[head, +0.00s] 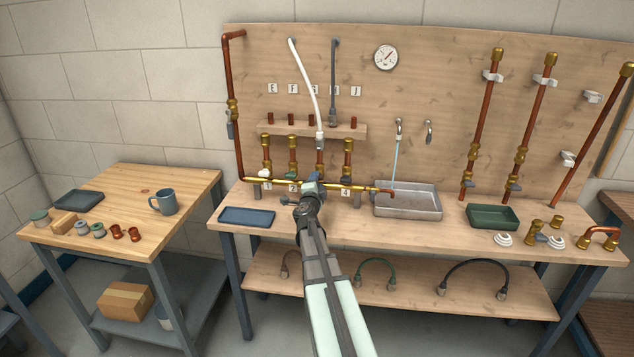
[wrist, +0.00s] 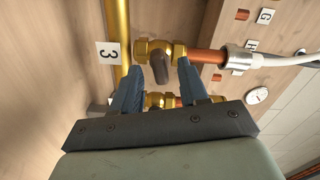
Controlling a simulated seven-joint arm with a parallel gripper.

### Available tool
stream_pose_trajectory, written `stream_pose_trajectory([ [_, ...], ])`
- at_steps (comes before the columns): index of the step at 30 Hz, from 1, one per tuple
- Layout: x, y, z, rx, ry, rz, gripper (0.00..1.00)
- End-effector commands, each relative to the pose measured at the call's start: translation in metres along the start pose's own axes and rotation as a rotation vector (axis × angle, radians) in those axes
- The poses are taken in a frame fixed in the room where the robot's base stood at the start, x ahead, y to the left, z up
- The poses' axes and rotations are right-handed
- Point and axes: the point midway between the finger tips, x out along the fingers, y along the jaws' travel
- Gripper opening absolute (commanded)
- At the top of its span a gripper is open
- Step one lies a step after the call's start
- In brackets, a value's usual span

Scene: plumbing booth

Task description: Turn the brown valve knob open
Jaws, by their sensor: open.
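The brown valve knob (wrist: 160,68) shows in the wrist view on a brass valve (wrist: 153,50), close to the label 3 (wrist: 109,53). A copper stub and a white hose lead off from this valve. My gripper (wrist: 160,76) is open, with its two blue fingers on either side of the knob and visible gaps to it. In the head view my gripper (head: 313,183) is at the brass manifold pipe (head: 258,182), below the white hose (head: 305,75). It hides most of the knob there.
A second valve (wrist: 161,100) lies beside a finger in the wrist view. A blue tray (head: 247,217) and a metal sink (head: 408,203) flank my arm on the bench.

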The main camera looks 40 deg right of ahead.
Motion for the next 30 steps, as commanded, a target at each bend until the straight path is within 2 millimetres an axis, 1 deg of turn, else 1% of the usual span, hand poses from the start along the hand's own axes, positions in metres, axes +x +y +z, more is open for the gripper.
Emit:
stream_pose_trajectory([
  [1, 0.0083, 0.0, 0.0006, 0.0, 0.0, 0.0, 0.44],
  [4, 0.014, 0.0, 0.0003, 0.0, 0.0, 0.0, 0.44],
  [13, 0.0149, -0.0001, -0.0004, 0.0, 0.0, 0.0, 0.44],
  [26, 0.0153, -0.0004, -0.0003, 0.0, 0.001, -0.001, 0.02],
  [27, 0.0155, -0.0005, -0.0003, 0.0, 0.001, -0.001, 0.0],
  [30, 0.0159, -0.0006, -0.0003, 0.0, 0.001, -0.001, 0.0],
])
